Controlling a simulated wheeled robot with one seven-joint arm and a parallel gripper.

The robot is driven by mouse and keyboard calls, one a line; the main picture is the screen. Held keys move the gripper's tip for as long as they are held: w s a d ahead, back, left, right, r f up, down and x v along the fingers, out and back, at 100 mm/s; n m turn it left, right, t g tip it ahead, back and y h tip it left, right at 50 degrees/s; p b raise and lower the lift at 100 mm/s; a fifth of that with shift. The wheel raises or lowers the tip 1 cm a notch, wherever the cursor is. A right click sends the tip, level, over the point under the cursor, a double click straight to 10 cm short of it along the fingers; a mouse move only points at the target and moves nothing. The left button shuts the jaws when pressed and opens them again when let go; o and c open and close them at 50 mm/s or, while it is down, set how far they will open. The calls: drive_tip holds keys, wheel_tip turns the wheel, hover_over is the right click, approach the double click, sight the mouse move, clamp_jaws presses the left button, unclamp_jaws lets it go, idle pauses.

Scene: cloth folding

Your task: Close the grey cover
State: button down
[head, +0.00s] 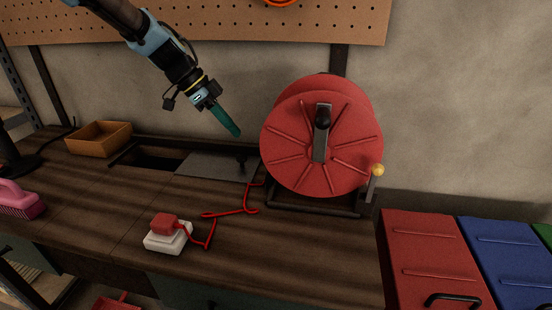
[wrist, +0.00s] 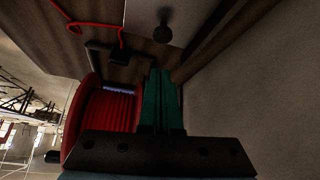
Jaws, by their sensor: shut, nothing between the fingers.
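The grey cover (head: 215,166) is a flat plate with a dark knob (head: 242,160) near its right end. It lies at the back of the workbench, over the right part of a dark rectangular opening (head: 152,158), whose left part is uncovered. In the wrist view the cover (wrist: 158,12) shows at the top, with its round knob (wrist: 163,33). My gripper (head: 238,134) has green fingers, shut and empty. It is in the air above the cover's right end, left of the red reel, apart from the knob. The fingers also show in the wrist view (wrist: 160,75).
A large red cable reel (head: 285,140) stands just right of the cover. Its red cord (head: 228,213) runs across the bench to a white box with a red plug (head: 166,239). An orange tray (head: 98,139) sits left of the opening. Red (head: 432,250) and blue bins stand at right.

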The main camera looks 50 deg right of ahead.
sight(252, 166)
drive_tip(key=shift+s+d, duration=0.5)
drive_tip(key=shift+d, duration=0.1)
drive_tip(key=shift+s+d+f+m, duration=0.25)
drive_tip(key=shift+m, duration=0.05)
drive_tip(key=p+x, duration=0.3)
drive_tip(key=x, duration=0.6)
drive_tip(key=shift+s, duration=0.2)
drive_tip(key=shift+w+a+r+p, duration=0.15)
drive_tip(key=shift+w+a+p, duration=0.3)
drive_tip(key=shift+w+a, duration=0.1)
drive_tip(key=shift+w+a+r+p, duration=0.2)
drive_tip(key=shift+w+a+p, duration=0.25)
drive_tip(key=shift+w, duration=0.15)
drive_tip(key=shift+w+a+f, duration=0.1)
drive_tip(key=shift+w+a, duration=0.35)
drive_tip(key=shift+w+a, duration=0.15)
drive_tip(key=shift+w, duration=0.1)
drive_tip(key=w+a+b, duration=0.2)
drive_tip(key=w+a, duration=0.1)
drive_tip(key=w, duration=0.2)
drive_tip(key=w+a+b, duration=0.2)
drive_tip(key=w+a, duration=0.2)
drive_tip(key=w, duration=0.2)
drive_tip(key=w+a+b, duration=0.2)
drive_tip(key=w+a, duration=0.2)
drive_tip(key=w, duration=0.2)
drive_tip(key=shift+w, duration=0.15)
